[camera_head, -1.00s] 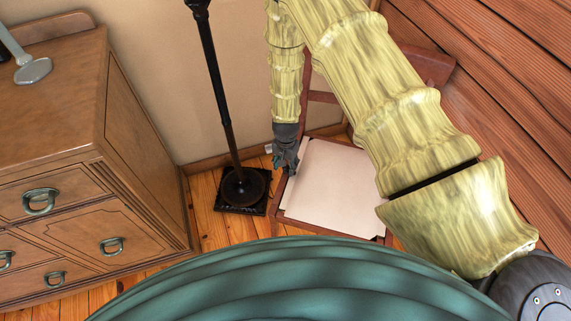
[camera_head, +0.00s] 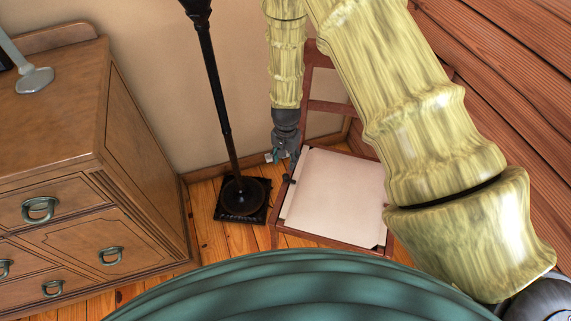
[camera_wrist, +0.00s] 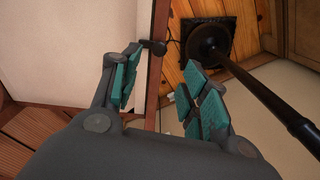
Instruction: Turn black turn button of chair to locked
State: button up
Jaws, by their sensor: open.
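The chair has a reddish-brown wooden frame and a pale flat seat (camera_head: 335,200), seen at the middle right of the head view. The seat also shows at upper left in the wrist view (camera_wrist: 70,50). The small black turn button (camera_head: 288,179) is on the seat's left edge. In the wrist view the button (camera_wrist: 154,47) sticks out sideways from the wooden rail, just beyond the fingertips. My gripper (camera_head: 285,154) is over the chair's back left corner, pointing down. In the wrist view my gripper (camera_wrist: 162,80) is open and empty, its teal-padded fingers apart, not clearly touching the button.
A black floor lamp (camera_head: 223,120) stands just left of the chair, its pole (camera_wrist: 270,98) close on the right in the wrist view. A wooden dresser (camera_head: 75,130) is at left. Walls close in behind and to the right.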

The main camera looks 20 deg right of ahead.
jog(key=shift+r, duration=1.15)
jog(key=s+d+f+n+p, duration=0.1)
jog(key=s+f, duration=0.1)
jog(key=s, duration=0.4)
jog(key=s+d+f+n+p, duration=0.1)
jog(key=s, duration=0.5)
jog(key=s+d+f+n+p, duration=0.1)
jog(key=s+d+f+n, duration=0.1)
jog(key=s, duration=0.4)
jog(key=shift+s+d+f+h, duration=0.1)
jog(key=shift+s+f+h, duration=0.2)
jog(key=shift+f+h, duration=0.1)
jog(key=s+r+n+p, duration=0.2)
jog(key=s+n+p, duration=0.1)
jog(key=s, duration=1.5)
jog(key=shift+a+r+n+y, duration=0.25)
jog(key=shift+a+n+y, duration=0.15)
jog(key=shift+n, duration=0.3)
